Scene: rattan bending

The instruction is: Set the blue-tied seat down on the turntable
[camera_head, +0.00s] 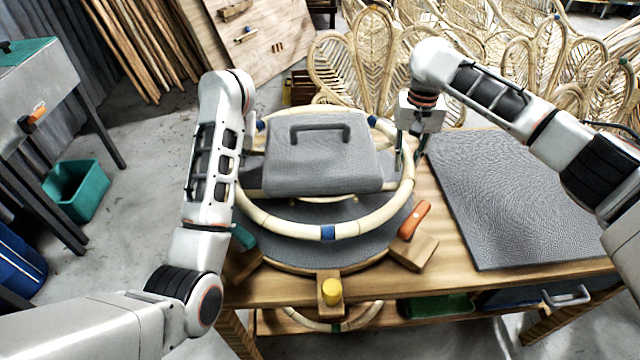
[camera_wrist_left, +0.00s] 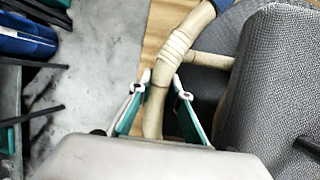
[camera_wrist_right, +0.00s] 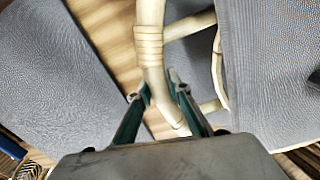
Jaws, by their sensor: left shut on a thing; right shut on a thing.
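The blue-tied seat (camera_head: 328,232) is a pale rattan ring with blue ties, in the middle of the head view. It lies over the turntable (camera_head: 300,250), a round grey-topped disc with a wooden rim; any gap between them is hard to judge. My left gripper (camera_wrist_left: 160,82) is shut on the ring's left side (camera_wrist_left: 155,110); in the head view my arm mostly hides it. My right gripper (camera_head: 410,155) is shut on the ring's right side (camera_wrist_right: 151,60).
Clamps with a yellow knob (camera_head: 332,290), an orange handle (camera_head: 415,220) and a teal handle (camera_head: 243,237) stand around the turntable's edge. A grey mat (camera_head: 520,200) covers the workbench to the right. Rattan chair backs (camera_head: 480,50) stand behind.

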